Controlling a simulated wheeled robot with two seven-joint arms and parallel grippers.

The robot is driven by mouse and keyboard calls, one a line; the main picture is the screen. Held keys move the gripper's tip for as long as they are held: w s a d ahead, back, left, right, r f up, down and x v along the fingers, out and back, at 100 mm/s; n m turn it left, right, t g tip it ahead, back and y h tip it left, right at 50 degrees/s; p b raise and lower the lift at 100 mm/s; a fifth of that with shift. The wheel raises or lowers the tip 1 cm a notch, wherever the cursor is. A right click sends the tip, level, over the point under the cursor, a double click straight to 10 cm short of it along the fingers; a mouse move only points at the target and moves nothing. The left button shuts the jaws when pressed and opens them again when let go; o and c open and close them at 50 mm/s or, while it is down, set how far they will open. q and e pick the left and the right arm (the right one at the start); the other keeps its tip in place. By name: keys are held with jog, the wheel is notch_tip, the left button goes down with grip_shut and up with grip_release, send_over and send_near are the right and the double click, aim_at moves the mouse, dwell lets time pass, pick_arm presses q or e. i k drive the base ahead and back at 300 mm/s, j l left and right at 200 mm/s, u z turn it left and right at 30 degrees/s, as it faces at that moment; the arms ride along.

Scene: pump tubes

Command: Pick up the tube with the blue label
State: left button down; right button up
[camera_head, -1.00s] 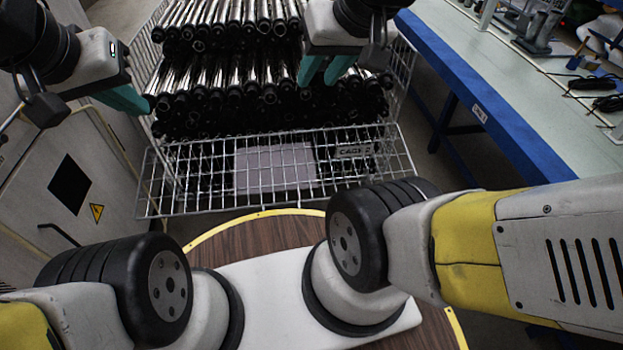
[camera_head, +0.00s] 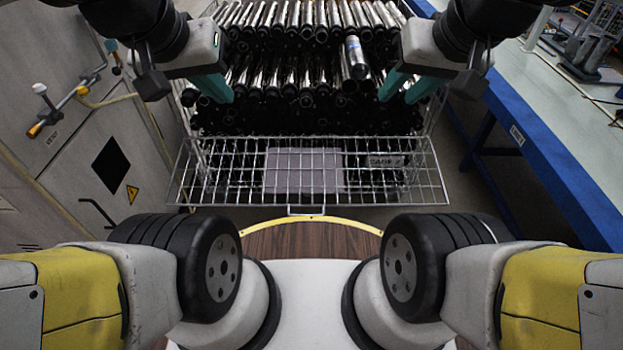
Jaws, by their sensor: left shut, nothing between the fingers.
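The tube with the blue label (camera_head: 356,60) lies on the upper part of the stacked tubes in the wire cage. It is silver, with a small blue patch near its upper end, and points toward me. My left gripper (camera_head: 214,90), with teal fingers, is at the cage's left side, shut and empty, well left of the blue-labelled tube. My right gripper (camera_head: 408,88) is at the cage's right side, a little right of that tube.
The wire cage (camera_head: 300,200) holds rows of dark-ended silver tubes. A blue-edged workbench (camera_head: 560,175) stands on the right. A grey cabinet (camera_head: 65,150) with a handle stands on the left, close to the cage.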

aim_at(357, 64)
jog(key=i+l+u, duration=0.65)
jog(key=l, duration=0.35)
jog(key=i+l+u, duration=0.2)
jog(key=l, duration=0.2)
jog(key=i+j, duration=0.05)
